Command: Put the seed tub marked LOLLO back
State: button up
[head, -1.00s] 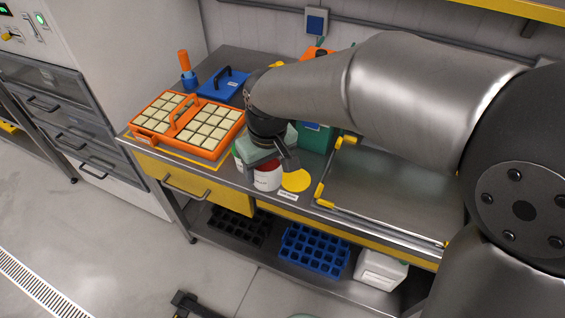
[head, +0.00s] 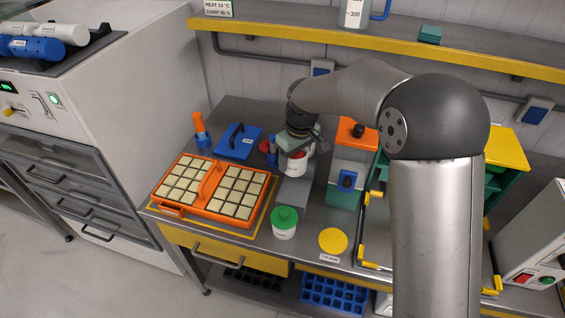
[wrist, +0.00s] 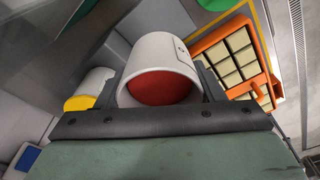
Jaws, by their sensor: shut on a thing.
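My gripper (head: 298,146) is shut on a white tub (head: 294,167) with a red top, over the back of the bench. In the wrist view the tub (wrist: 162,55) sits between the two fingers, its red face toward the camera. Its label is too small to read. A white tub with a green lid (head: 284,223) stands at the bench front. A white tub with a yellow lid (wrist: 88,90) shows left of the held tub in the wrist view. A red disc (head: 265,146) shows just left of my gripper. A yellow disc (head: 333,240) lies bare at the front, with a small label before it.
An orange tray (head: 258,205) of pale cubes lies left of the green-lidded tub. Behind it are a blue handled plate (head: 238,141) and an orange-topped bottle (head: 200,132). A green device with an orange top (head: 348,165) stands right of my gripper. A yellow-edged shelf (head: 400,58) hangs above.

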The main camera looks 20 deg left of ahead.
jog(key=shift+w, duration=0.3)
jog(key=shift+f, duration=0.3)
notch_tip(320, 180, down, 9)
jog(key=b, duration=0.5)
jog(key=shift+d+r+b, duration=0.1)
jog(key=shift+r+b, duration=0.1)
jog(key=shift+b, duration=0.1)
jog(key=shift+f+b, duration=0.4)
jog(key=shift+b, duration=0.05)
jog(key=o, duration=1.2)
jog(key=shift+o, duration=0.2)
jog(key=shift+r, duration=0.1)
jog(key=shift+r+p, duration=2.55)
jog(key=shift+r, duration=1.85)
